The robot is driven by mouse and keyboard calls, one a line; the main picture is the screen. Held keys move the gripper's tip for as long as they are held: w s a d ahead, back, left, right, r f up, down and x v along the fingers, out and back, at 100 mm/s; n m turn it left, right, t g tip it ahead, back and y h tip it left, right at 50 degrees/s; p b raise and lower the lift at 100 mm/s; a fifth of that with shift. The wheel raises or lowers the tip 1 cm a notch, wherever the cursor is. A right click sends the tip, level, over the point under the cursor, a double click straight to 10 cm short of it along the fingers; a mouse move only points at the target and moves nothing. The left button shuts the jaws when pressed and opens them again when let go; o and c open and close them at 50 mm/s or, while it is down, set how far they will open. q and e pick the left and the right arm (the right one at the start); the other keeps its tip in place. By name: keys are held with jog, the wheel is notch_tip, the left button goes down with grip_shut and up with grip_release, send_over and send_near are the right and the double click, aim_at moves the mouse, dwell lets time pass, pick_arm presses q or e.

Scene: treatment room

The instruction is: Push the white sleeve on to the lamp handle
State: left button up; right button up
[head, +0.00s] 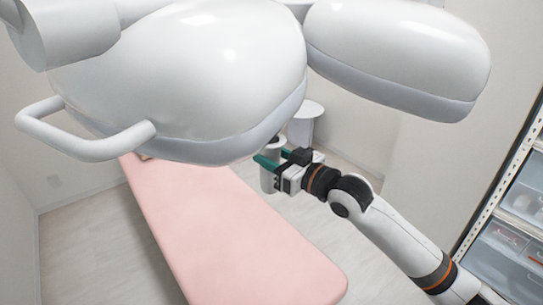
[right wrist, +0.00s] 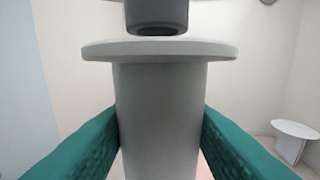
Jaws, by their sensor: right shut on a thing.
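The white sleeve (right wrist: 158,115) is an upright light-grey tube with a wide flange at its top. My right gripper (head: 270,161) is shut on it, with one green finger on each side below the flange. In the head view the sleeve (head: 268,180) is partly hidden by the gripper. The lamp handle (right wrist: 157,14) is a dark-grey stub that hangs just above the flange, roughly centred over it. Its lower end looks clear of the sleeve by a small gap. The sleeve's opening is not visible. The big white lamp head (head: 190,80) hangs above. My left gripper is not in view.
A white side loop (head: 85,150) juts from the lamp head at left. A second white lamp head (head: 395,55) hangs at upper right. A pink couch (head: 220,235) lies below. A small white round table (head: 305,125) stands behind; a shelf with bins (head: 505,235) is at right.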

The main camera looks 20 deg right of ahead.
jog(key=shift+r, duration=0.2)
jog(key=shift+r+p, duration=1.25)
jog(key=shift+r+p, duration=2.4)
jog(key=shift+r, duration=0.1)
jog(key=shift+r, duration=0.1)
jog(key=shift+r+p, duration=1)
jog(key=shift+p, duration=0.05)
jog(key=shift+r, duration=0.3)
jog(key=shift+r+p, duration=0.3)
jog(key=shift+r, duration=0.45)
